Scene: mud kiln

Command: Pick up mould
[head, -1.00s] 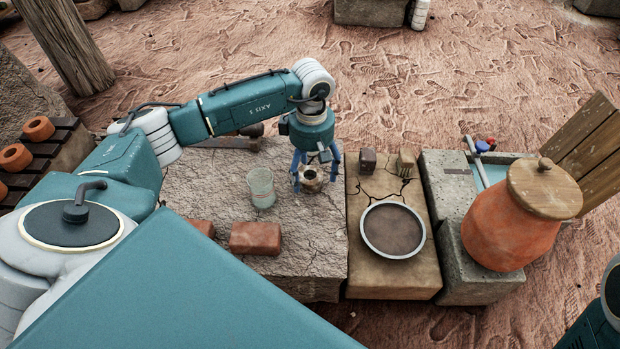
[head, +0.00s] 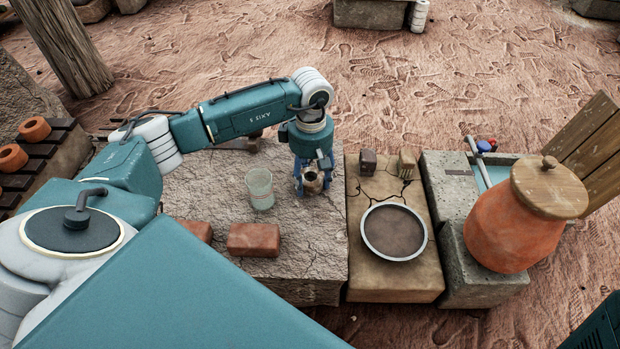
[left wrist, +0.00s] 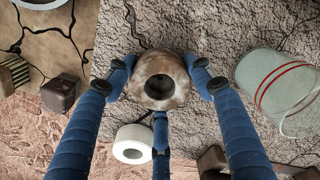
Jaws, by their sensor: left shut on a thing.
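A small round, mottled brown and white hollow piece with a dark round opening, which I take to be the mould (head: 313,184), stands at the right edge of the rough stone slab. My left gripper (head: 312,187) comes down on it from above, with its blue fingers around it and shut on it. In the left wrist view the mould (left wrist: 147,76) sits between the three fingers (left wrist: 160,90), its opening facing the camera. It looks upright and seems to be at the slab surface; I cannot tell if there is a gap. My right gripper is not in view.
Red bricks (head: 254,240) lie in front. To the right are two small blocks (head: 367,162), a round sieve-like pan (head: 394,206) and a lidded clay jar (head: 515,225). A white ring (left wrist: 132,144) shows close behind the mould.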

